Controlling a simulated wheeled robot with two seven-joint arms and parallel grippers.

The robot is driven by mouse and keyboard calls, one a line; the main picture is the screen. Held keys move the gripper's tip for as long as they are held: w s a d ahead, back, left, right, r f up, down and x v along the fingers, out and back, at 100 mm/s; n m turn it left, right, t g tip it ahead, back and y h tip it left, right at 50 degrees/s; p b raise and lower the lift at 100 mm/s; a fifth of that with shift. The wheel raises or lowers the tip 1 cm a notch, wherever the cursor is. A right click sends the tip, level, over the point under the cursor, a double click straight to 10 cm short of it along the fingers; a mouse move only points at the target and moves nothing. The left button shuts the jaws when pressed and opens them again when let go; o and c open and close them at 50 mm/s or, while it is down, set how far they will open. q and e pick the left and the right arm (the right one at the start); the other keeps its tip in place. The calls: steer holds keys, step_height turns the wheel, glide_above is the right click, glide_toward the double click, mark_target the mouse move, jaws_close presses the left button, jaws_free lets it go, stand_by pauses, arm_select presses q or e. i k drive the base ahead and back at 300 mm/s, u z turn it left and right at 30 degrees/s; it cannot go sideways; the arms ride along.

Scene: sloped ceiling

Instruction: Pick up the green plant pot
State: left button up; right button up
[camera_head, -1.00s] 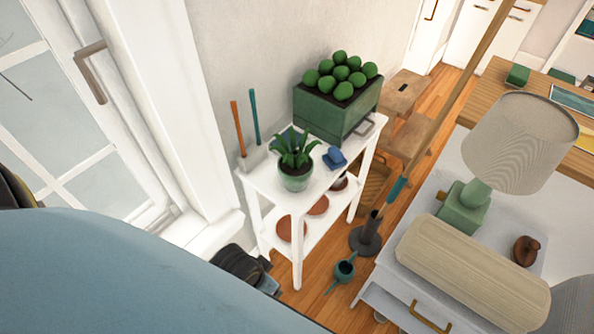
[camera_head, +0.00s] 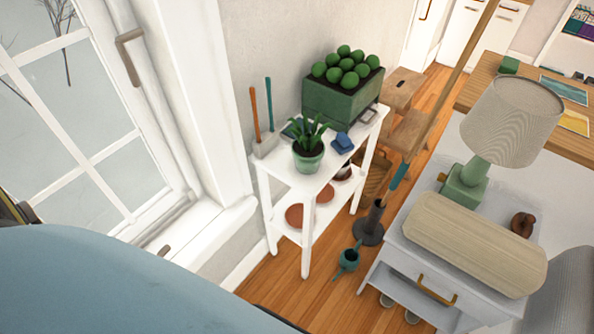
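The green plant pot (camera_head: 308,161) is small and rounded, with a leafy plant (camera_head: 308,136) in it. It stands upright near the front corner of the top of a white two-tier stand (camera_head: 291,177). No gripper touches it. Neither of my grippers shows in the head view. A part of my body covers the lower left.
On the stand are a large green planter (camera_head: 340,106) with round bushes, a blue object (camera_head: 343,142) and tools in a holder (camera_head: 264,147). A teal watering can (camera_head: 348,260) is on the floor. A white cabinet (camera_head: 400,270) stands right, a window (camera_head: 80,130) left.

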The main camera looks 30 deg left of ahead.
mark_target(308, 150)
steer(key=u, duration=1)
steer(key=i, duration=0.85)
steer(key=u, duration=0.2)
steer(key=k, duration=0.95)
